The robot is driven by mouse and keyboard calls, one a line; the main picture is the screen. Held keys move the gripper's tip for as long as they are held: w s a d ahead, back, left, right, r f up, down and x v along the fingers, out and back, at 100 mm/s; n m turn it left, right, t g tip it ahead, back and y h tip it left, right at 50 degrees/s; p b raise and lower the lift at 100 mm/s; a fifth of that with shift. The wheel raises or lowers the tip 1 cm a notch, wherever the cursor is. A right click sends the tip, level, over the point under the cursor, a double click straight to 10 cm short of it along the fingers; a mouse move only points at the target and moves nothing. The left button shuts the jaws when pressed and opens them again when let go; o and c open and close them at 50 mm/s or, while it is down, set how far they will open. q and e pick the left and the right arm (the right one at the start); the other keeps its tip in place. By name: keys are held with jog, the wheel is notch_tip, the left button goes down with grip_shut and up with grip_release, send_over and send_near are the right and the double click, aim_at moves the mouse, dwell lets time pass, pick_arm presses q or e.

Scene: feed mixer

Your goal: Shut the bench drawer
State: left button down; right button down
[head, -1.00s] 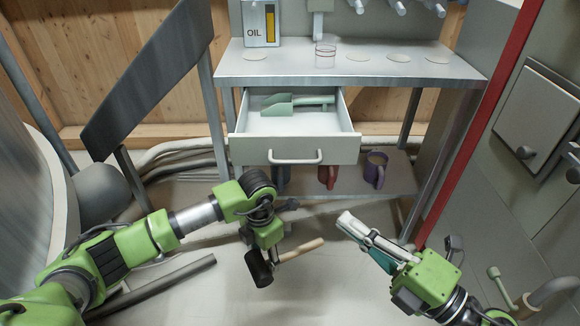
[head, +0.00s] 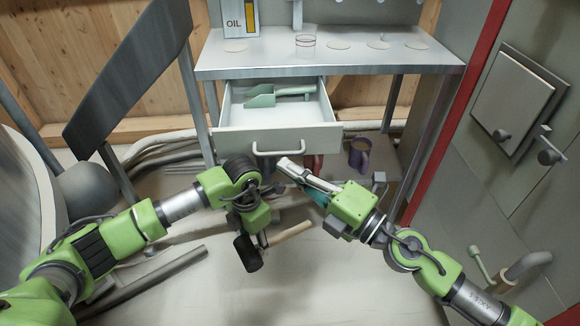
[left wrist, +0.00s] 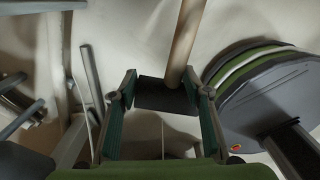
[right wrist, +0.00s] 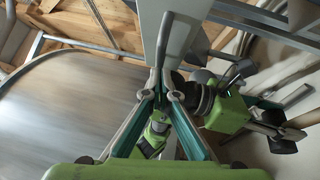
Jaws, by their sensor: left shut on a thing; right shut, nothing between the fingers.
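The bench drawer (head: 280,138) stands pulled out under the grey bench top, with a green scoop (head: 262,96) lying inside. Its bar handle (head: 266,152) is on the pale front. My right gripper (head: 284,164) is shut and empty, its tips just below and close to the handle; I cannot tell whether they touch. In the right wrist view the fingers (right wrist: 166,88) meet by the drawer front (right wrist: 185,12). My left gripper (head: 252,236) is shut on a mallet's black head (left wrist: 165,96), held low in front of the bench. The mallet's wooden handle points right.
A purple mug (head: 360,153) stands on the shelf below. Cabinets with knobs are at right; a dark slanted panel (head: 130,80) is at left.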

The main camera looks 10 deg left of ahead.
jog(key=shift+w+a+r, duration=0.1)
jog(key=shift+w+a, duration=0.05)
jog(key=shift+w, duration=0.1)
